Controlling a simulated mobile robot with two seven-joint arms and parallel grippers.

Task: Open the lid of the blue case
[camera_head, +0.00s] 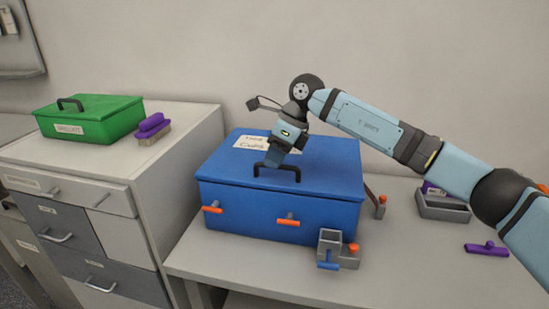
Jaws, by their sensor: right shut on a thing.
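The blue case (245,214) stands on the light worktop, its lid (330,170) down on the body. A black arched handle (296,174) sits on top of the lid, near the front middle. A pale label (255,143) with dark writing lies on the lid behind it. My right gripper (276,161) reaches down to the handle from above and is shut on it; its fingertips partly hide the handle's left part. Two orange-tipped latches (288,221) stick out from the front face of the case. My left gripper is not in view.
A grey block with an orange knob and blue lever (330,246) stands before the case's right corner. At right are a grey tray (442,208) and a purple piece (486,248). A green case (90,118) and purple brush (152,127) sit on the left cabinet.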

